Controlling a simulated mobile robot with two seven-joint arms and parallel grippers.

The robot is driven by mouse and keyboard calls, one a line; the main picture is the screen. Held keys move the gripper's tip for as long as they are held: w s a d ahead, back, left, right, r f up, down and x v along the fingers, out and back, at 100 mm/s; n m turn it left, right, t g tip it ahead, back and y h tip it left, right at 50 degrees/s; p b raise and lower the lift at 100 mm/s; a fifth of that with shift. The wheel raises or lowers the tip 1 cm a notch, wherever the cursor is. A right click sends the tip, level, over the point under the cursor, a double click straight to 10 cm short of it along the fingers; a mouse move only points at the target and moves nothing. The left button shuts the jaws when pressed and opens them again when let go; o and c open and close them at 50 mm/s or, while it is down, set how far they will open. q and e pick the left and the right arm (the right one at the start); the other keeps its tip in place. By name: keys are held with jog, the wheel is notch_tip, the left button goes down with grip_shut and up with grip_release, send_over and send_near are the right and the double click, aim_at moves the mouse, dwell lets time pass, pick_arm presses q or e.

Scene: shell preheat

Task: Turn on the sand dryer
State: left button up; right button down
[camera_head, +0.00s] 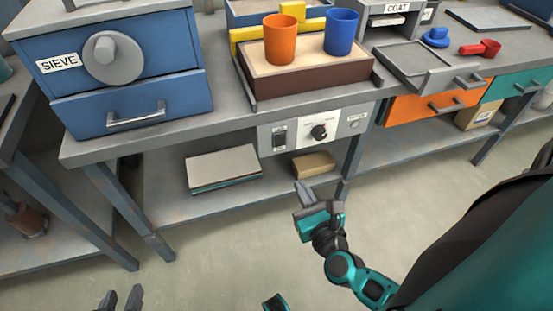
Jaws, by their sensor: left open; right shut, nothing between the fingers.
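A pale control panel (344,122) is mounted under the front edge of the bench, below a brown box (315,82) with a sand-coloured top. The panel carries a dark switch (280,138) at its left and a black round knob (319,132) on a white plate. A small label and round fitting sit at its right; the label is too small to read surely. My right gripper (318,196) is shut and empty, below and in front of the panel, apart from it. My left gripper (121,298) is open and empty at the bottom edge, far from the panel.
An orange cup (279,39) and a blue cup (342,32) stand on the box. A blue SIEVE cabinet (130,65) is at left. An orange drawer (437,101) is right of the panel. The lower shelf holds a flat stack (222,167). Floor in front is clear.

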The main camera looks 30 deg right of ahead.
jog(key=shift+d+f+m+h, duration=0.2)
jog(key=shift+f+m+h, duration=0.1)
jog(key=shift+m, duration=0.4)
jog(key=shift+r, duration=0.1)
send_near(280, 145)
jog(key=x, duration=0.5)
jog(key=shift+w+d+b, duration=0.1)
jog(key=shift+b, duration=0.2)
jog(key=shift+x, duration=0.8)
